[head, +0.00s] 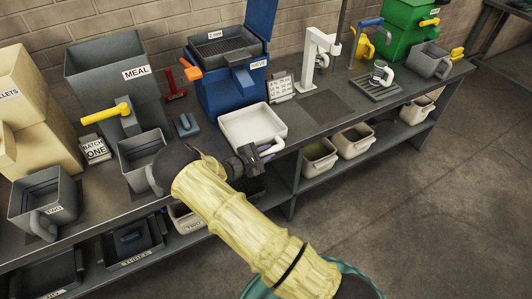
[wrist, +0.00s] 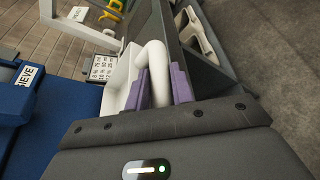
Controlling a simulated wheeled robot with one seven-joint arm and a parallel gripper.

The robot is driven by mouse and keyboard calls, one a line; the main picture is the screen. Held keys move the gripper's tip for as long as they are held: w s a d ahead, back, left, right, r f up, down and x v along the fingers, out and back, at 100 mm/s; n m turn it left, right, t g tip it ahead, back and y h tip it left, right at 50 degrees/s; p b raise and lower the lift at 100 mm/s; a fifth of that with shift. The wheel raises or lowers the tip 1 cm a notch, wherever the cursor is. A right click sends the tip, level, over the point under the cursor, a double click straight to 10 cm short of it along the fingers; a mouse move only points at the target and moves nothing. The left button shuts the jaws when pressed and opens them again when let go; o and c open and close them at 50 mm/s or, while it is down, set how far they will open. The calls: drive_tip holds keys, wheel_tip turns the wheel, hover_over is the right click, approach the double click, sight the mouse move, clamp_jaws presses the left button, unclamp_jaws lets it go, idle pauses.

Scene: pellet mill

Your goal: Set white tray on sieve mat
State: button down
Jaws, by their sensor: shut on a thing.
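The white tray (head: 252,124) is a shallow, square, empty tray in front of the blue sieve machine (head: 236,88), near the bench's front edge. My gripper (head: 268,149) is at the tray's front right side. In the wrist view, the purple fingers of my gripper (wrist: 160,87) are shut on the tray's white looped handle (wrist: 155,52). The tray looks about level; I cannot tell whether it touches the bench. A flat dark mat (head: 322,104) lies bare to its right, below the white stand. I cannot tell whether this is the sieve mat or another lies hidden under the tray.
A small printed card (head: 280,88) stands behind the tray, and a white stand (head: 317,52) rises behind the dark mat. A grey bin (head: 145,150) is left of the tray. A cup on a drip grate (head: 379,84) is farther right.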

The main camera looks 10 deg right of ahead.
drive_tip(key=shift+f+b, duration=0.25)
drive_tip(key=shift+b, duration=0.05)
idle(0.4)
unclamp_jaws()
idle(0.6)
drive_tip(key=shift+a, duration=0.1)
drive_tip(key=s+a, duration=0.5)
drive_tip(key=a, duration=0.2)
drive_tip(key=shift+a, duration=0.2)
idle(1.4)
idle(0.3)
